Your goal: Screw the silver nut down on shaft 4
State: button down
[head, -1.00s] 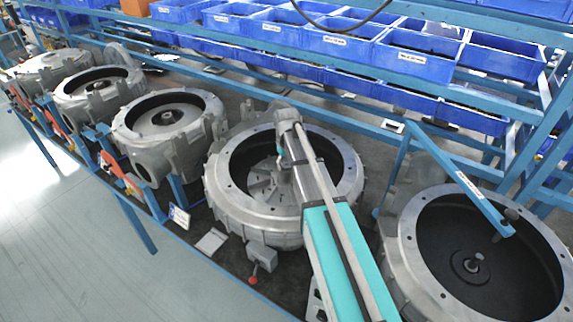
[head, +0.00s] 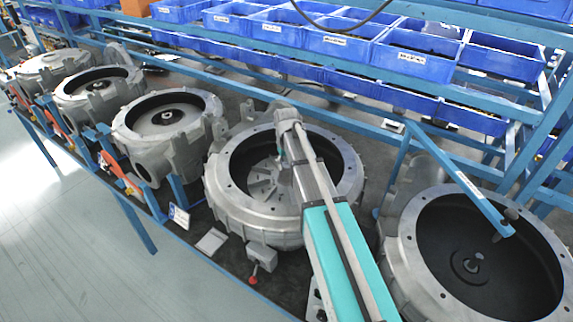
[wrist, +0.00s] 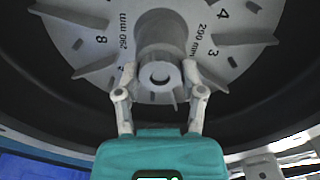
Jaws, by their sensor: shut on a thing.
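My gripper (wrist: 160,82) is shut on the silver nut (wrist: 160,72), a small grey ring with a dark round middle. A finger lies on each side of it. The nut is at the grey hub of the fan wheel (wrist: 100,52), in line with the shaft; its thread and how far down it sits cannot be seen. In the head view my arm reaches into the large round housing (head: 222,205), the fourth from the left. The fan wheel shows inside it (head: 262,185); my arm hides the nut and shaft there.
More open housings stand on the bench to the left (head: 195,130) and right (head: 405,225). A blue post and bar (head: 455,170) stand near the right housing. Blue bins (head: 335,45) line the rack behind. The housing's dark inner wall surrounds my gripper.

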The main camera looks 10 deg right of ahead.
jog(key=m, duration=1.2)
jog(key=shift+w, duration=0.1)
jog(key=m, duration=1.1)
jog(key=shift+d+m, duration=0.1)
jog(key=shift+m, duration=0.3)
jog(key=shift+s, duration=0.2)
jog(key=c, duration=0.5)
grip_release()
jog(key=shift+f, duration=0.1)
jog(key=shift+w, duration=0.1)
